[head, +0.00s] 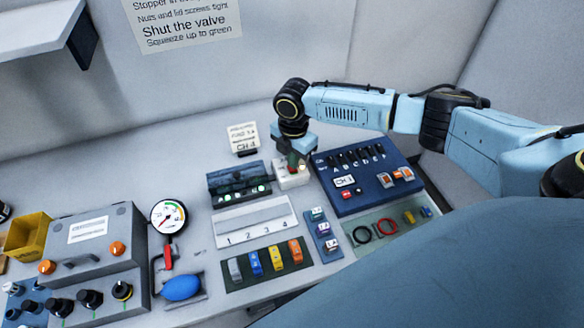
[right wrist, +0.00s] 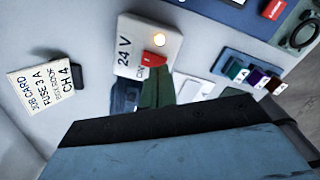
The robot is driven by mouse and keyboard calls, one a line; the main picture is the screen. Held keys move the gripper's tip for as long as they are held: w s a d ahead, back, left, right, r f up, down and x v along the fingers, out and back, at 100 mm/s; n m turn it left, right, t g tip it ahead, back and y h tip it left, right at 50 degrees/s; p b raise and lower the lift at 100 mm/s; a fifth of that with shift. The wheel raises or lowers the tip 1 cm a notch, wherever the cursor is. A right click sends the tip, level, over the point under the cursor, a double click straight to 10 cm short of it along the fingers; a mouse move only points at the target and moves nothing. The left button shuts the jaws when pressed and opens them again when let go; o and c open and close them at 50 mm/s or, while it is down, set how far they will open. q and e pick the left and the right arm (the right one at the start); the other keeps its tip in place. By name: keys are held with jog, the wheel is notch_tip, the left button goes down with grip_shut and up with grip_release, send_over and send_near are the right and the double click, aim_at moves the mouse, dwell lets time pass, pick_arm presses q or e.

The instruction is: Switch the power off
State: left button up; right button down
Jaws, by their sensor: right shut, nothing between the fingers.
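The power box (head: 290,182) is a small white block marked 24 V, standing behind the grey bench's middle. In the right wrist view the box (right wrist: 130,42) shows a red switch (right wrist: 153,60) and a round lamp (right wrist: 159,40) that glows warm white. My right gripper (head: 293,163) points down over the box. In the right wrist view its dark green fingers (right wrist: 156,88) are shut with nothing between them, and their tips are right at the red switch. I cannot tell whether they touch it. The gripper hides part of the box in the head view. My left gripper is not in view.
A blue panel (head: 345,205) with lettered switches stands close right of the box. A dark unit with green lights (head: 235,183) stands close left. A job card (head: 243,138) stands behind. A gauge (head: 168,216) and a grey case (head: 92,240) are further left.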

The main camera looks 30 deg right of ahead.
jog(key=shift+f+b, duration=0.5)
jog(key=shift+f, duration=0.5)
dwell(0.4)
notch_tip(320, 180, up, 7)
jog(key=p, duration=0.7)
jog(key=shift+p, duration=0.4)
